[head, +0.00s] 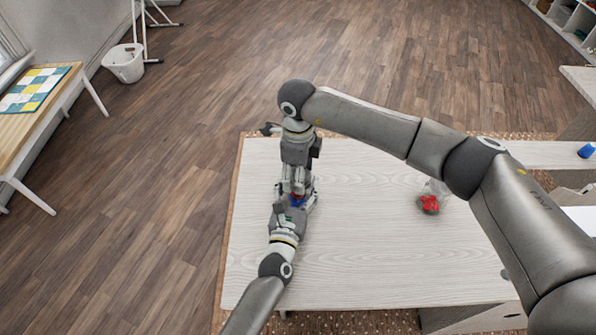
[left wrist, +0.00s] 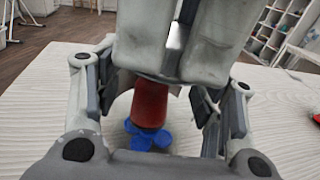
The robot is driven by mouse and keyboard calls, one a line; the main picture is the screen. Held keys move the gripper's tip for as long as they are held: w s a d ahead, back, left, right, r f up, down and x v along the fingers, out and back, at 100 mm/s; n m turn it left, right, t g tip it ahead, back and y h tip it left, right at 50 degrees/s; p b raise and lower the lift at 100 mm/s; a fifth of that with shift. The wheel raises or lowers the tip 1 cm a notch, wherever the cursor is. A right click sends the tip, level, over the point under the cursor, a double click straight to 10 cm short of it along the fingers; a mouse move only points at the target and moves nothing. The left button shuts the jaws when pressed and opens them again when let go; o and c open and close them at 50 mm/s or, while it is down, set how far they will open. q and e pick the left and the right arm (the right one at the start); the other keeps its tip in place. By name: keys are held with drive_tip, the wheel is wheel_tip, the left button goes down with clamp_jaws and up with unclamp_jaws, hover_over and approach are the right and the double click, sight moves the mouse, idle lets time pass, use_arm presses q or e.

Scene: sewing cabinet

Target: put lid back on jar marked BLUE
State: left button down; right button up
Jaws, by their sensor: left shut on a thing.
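I cannot tell whether the red piece is in the jar or part of a lid. My right gripper (head: 298,182) points down right above the jar. Its grey fingers (left wrist: 172,50) hide the jar's top, so lid and label cannot be seen.
A clear container with red contents (head: 430,203) lies or stands farther right on the table (head: 360,250). A small blue object (head: 586,150) is on a surface at the right edge. The table between the grippers and the red container is clear.

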drive_tip(key=m, duration=0.9)
drive_tip(key=o, duration=1.2)
wheel_tip(320, 180, up, 12)
